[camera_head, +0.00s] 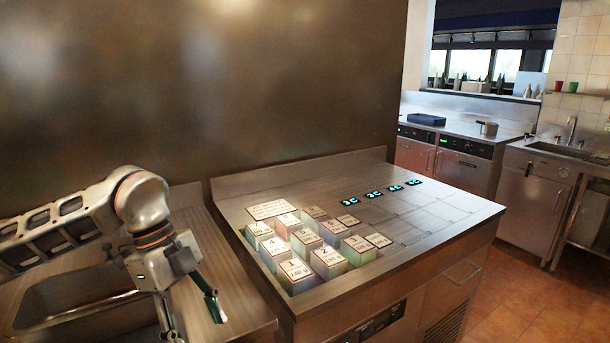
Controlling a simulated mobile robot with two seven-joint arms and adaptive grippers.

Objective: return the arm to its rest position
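My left arm (145,205) comes in from the left and bends down over the counter beside the sink. My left gripper (193,320) points downward with its fingers spread apart. Nothing shows between the fingers, though the lower finger runs to the bottom edge of the picture. The gripper is left of the numbered blocks and apart from them. My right arm and gripper are not in view.
A steel worktop (400,262) holds several numbered, labelled blocks, including block 1 (296,272). Several small lit displays (374,194) lie behind them. A sink (75,300) lies under my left arm. The worktop's right side is clear.

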